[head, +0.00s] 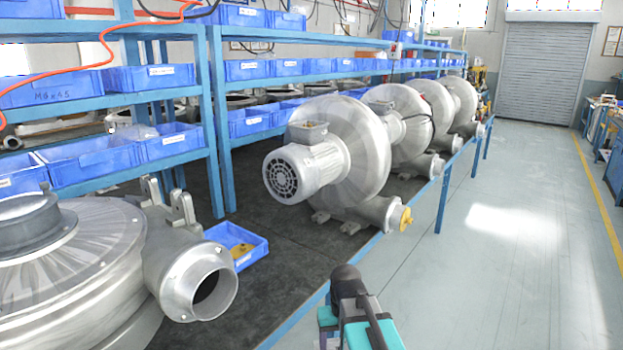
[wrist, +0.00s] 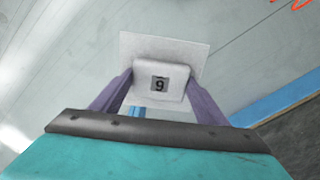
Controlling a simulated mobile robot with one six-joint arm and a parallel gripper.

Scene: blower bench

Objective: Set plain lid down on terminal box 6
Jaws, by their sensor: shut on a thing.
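A pale grey-white lid (wrist: 165,52) shows in the wrist view. My gripper (wrist: 158,88) is shut on this block, one purple finger at each side, with the plate beyond the fingers. The lid is held above the pale floor and is not seen in the head view. A terminal box (head: 307,129) sits on top of the nearest upright blower's motor; its top looks uncovered. I cannot read a number on it.
Several upright blowers (head: 362,150) line the dark bench (head: 290,245). A large blower (head: 70,260) lies at the left front, beside a blue tray (head: 238,243) with yellow parts. Blue shelves (head: 215,110) stand behind. The floor (head: 510,230) at right is clear.

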